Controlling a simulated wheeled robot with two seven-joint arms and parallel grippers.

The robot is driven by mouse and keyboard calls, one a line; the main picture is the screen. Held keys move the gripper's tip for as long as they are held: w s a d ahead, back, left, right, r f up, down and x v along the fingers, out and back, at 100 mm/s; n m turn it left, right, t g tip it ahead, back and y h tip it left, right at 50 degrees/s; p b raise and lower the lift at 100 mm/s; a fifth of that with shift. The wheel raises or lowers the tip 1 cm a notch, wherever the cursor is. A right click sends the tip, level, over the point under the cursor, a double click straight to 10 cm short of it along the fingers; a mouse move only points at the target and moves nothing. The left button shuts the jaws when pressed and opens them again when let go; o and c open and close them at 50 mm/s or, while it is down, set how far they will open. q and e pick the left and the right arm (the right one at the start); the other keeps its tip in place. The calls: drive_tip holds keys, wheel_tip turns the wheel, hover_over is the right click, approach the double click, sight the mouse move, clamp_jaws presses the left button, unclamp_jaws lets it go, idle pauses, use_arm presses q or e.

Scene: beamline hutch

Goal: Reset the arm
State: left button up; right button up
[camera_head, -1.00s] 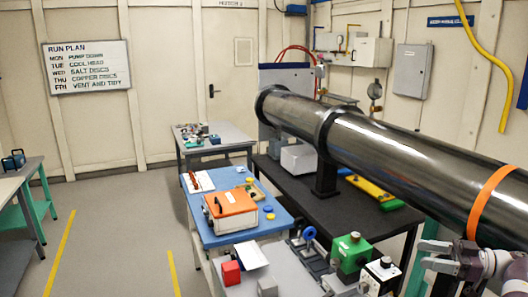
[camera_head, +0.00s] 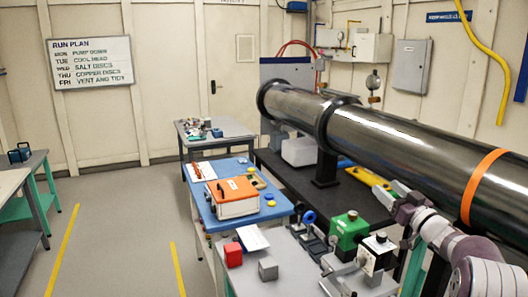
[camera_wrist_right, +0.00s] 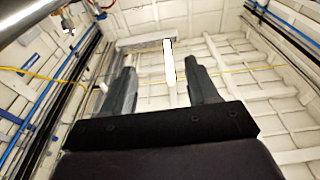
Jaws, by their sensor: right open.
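My right gripper (camera_head: 388,192) is at the right of the head view, beside the dark beam pipe (camera_head: 400,140) and above the black bench. It is empty. In the right wrist view its two fingers (camera_wrist_right: 160,65) stand apart with nothing between them, pointing up toward the pale panelled wall and ceiling. My right forearm comes in from the lower right corner. My left gripper is not in view.
A green box (camera_head: 348,232) and a white-and-black knobbed box (camera_head: 376,254) stand just below my right gripper. A red block (camera_head: 233,254) and a grey block (camera_head: 268,268) are farther left. An orange-lidded case (camera_head: 232,196) sits on a blue-topped table. The left floor is clear.

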drive_tip(key=s+a+f+m+g+h+b, duration=0.2)
drive_tip(key=s+a+f+m+g+h, duration=0.15)
drive_tip(key=s+f, duration=0.4)
drive_tip(key=s+a+f+m+g+h+b, duration=0.15)
drive_tip(key=s+a+f+g+h, duration=0.3)
drive_tip(key=f, duration=0.55)
use_arm(q)
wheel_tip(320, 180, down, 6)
drive_tip(key=b, duration=0.1)
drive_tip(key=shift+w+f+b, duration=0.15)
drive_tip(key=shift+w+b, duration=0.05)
drive_tip(key=shift+b, duration=0.15)
use_arm(e)
drive_tip(key=s+a+f+g, duration=0.2)
drive_tip(key=s+f+g, duration=0.1)
drive_tip(key=s, duration=0.6)
drive_tip(key=s+a+f+g, duration=0.3)
drive_tip(key=s+f, duration=0.2)
drive_tip(key=s, duration=0.5)
drive_tip(key=s+a+f+g, duration=0.2)
drive_tip(key=s+f+g, duration=0.1)
drive_tip(key=s, duration=0.6)
drive_tip(key=shift+s+a+f+n+y, duration=0.3)
drive_tip(key=shift+s+a+f+n, duration=0.05)
drive_tip(key=shift+f+n, duration=0.1)
